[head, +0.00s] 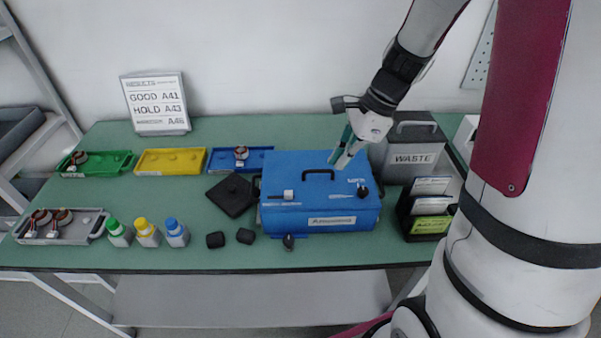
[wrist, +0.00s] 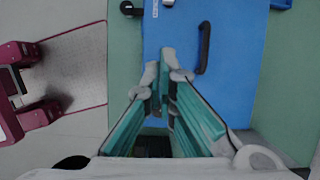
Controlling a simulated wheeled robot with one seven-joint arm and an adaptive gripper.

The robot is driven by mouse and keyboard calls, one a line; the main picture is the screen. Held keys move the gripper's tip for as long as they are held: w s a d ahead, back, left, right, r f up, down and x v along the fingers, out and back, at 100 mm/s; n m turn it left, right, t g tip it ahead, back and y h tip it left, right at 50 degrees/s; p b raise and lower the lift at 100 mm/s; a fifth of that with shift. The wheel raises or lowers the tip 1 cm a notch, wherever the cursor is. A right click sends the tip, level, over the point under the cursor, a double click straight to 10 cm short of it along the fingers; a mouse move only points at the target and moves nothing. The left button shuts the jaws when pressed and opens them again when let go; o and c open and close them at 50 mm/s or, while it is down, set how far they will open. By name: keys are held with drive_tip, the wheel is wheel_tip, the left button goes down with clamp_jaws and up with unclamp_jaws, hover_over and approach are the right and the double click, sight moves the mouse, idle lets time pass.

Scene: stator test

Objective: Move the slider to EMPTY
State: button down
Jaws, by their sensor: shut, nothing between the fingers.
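The blue box (head: 318,210) stands on the green table. A black knob (head: 362,191) sits on the box's top right, and a black handle (head: 318,172) at the top middle. My gripper (head: 339,160) is over the back right of the box, right of the handle and apart from the white block. In the wrist view my gripper (wrist: 166,66) is shut and empty above the blue lid (wrist: 230,90), beside the handle (wrist: 204,48).
A waste bin (head: 415,158) stands behind right, a card holder (head: 428,210) right. A black square piece (head: 231,195) lies left of the box, and small black parts (head: 245,236) lie in front. Bottles (head: 148,232) and trays (head: 170,162) fill the left.

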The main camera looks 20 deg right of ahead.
sight(318, 200)
drive_tip(key=shift+d+f+m, duration=0.3)
drive_tip(key=shift+f, duration=0.15)
drive_tip(key=x, duration=1)
drive_tip(key=shift+f, duration=0.2)
drive_tip(key=a, duration=0.2)
drive_tip(key=shift+w+a+r, duration=0.3)
drive_tip(key=shift+w, duration=0.1)
drive_tip(key=shift+w+a+p, duration=0.25)
drive_tip(key=shift+a+p, duration=0.05)
drive_tip(key=shift+a, duration=0.3)
drive_tip(key=shift+a, duration=0.1)
